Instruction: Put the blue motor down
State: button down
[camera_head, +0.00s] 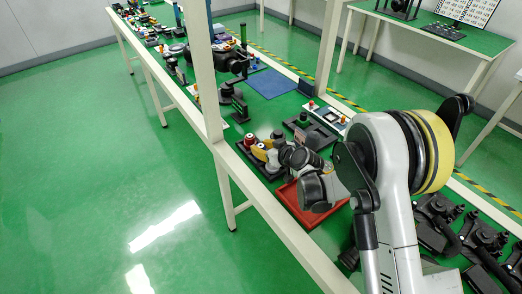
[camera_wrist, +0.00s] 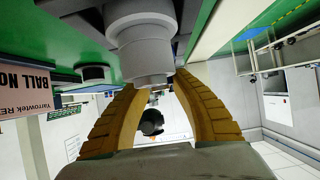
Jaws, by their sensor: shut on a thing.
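My gripper (camera_wrist: 161,82) shows in the wrist view with both yellow-brown fingers curved inward. Their tips close on a pale grey stepped cylinder (camera_wrist: 143,45), which fits a motor. I see no blue on it in this view. In the head view my arm reaches over the workbench, and its end is near a dark tray (camera_head: 249,163). The fingers and the held part cannot be made out clearly there. Whether the held part touches a surface cannot be told.
A red tray (camera_head: 308,221) lies partly under my arm. A black tray (camera_head: 318,133) and a blue mat (camera_head: 271,83) lie farther along the bench. A white frame post (camera_head: 203,70) rises at the bench edge. In the wrist view, a dark round piece (camera_wrist: 92,73) is left of the cylinder.

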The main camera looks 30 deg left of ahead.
jog(key=shift+f, duration=0.2)
jog(key=c, duration=1.2)
grip_release()
jog(key=shift+r, duration=0.25)
jog(key=p+v, duration=0.3)
jog(key=v, duration=0.9)
jog(key=shift+d+f, duration=0.1)
